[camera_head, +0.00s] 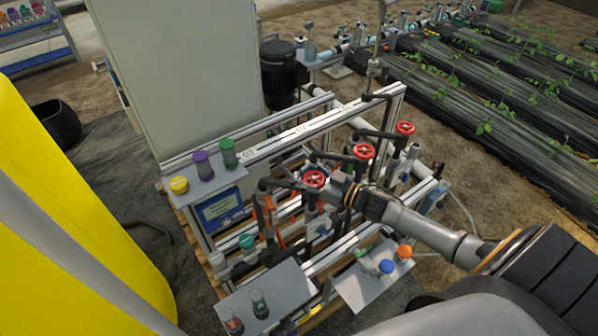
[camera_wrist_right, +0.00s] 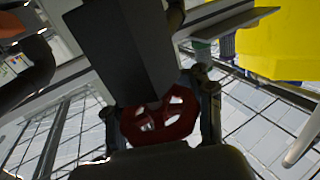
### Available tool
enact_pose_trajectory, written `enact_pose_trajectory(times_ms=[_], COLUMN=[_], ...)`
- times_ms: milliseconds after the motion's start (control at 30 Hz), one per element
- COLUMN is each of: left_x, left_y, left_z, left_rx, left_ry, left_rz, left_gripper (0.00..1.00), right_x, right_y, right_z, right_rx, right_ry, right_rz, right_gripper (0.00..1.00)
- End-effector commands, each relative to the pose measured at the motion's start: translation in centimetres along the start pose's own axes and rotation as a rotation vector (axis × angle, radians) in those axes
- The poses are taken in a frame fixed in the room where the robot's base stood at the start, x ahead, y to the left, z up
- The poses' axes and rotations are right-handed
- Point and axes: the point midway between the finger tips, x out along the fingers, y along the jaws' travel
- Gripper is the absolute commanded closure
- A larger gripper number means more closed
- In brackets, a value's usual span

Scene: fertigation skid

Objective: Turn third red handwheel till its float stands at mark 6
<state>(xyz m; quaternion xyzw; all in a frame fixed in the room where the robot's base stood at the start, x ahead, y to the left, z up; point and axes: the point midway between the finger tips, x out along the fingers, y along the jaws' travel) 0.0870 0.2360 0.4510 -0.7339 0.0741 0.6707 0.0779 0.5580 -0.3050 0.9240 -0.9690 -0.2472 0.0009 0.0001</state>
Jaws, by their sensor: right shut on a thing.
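Three red handwheels stand in a slanting row on the skid: a near one (camera_head: 314,178), a middle one (camera_head: 363,151) and a far one (camera_head: 405,128). My right gripper (camera_head: 327,184) reaches in from the right and is at the near handwheel. In the right wrist view, this red handwheel (camera_wrist_right: 178,127) sits between the two fingers of my right gripper (camera_wrist_right: 160,112), which is shut on it. The numbering of the wheels is not readable. The float and its marks cannot be made out. My left gripper is out of view.
Black pipes and metal frame rails (camera_head: 305,133) surround the wheels closely. A shelf with yellow, purple and green capped bottles (camera_head: 203,164) is on the left. Grey plates (camera_head: 264,296) with beakers and capped bottles stand in front. A large pale cabinet (camera_head: 180,70) is behind.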

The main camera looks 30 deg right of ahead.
Motion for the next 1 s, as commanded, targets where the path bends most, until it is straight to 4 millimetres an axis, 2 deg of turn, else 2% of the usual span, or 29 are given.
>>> enact_pose_trajectory(times_ms=[33,200,233,333,733,867,1000], left_x=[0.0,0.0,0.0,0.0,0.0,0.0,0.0], left_y=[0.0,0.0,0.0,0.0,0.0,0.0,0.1], left_z=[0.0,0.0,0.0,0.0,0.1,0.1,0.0], left_rx=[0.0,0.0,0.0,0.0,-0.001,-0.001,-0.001], left_ry=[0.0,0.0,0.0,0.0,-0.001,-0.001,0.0], left_rz=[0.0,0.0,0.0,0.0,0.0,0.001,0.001], left_gripper=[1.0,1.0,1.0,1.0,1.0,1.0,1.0], right_x=[-0.3,-0.3,-0.3,-0.2,-0.5,-2.2,-4.9], right_y=[-0.1,-0.1,-0.1,-0.1,0.0,0.0,0.0], right_z=[0.7,0.7,0.7,0.5,0.2,0.3,0.3], right_rx=[0.002,0.001,0.001,0.0,0.0,0.0,0.0], right_ry=[-0.014,-0.014,-0.014,-0.011,-0.003,-0.007,-0.008], right_rz=[0.001,0.001,0.001,0.001,0.001,0.001,0.001], right_gripper=[0.92,0.93,0.55,0.35,0.35,0.35,0.35])
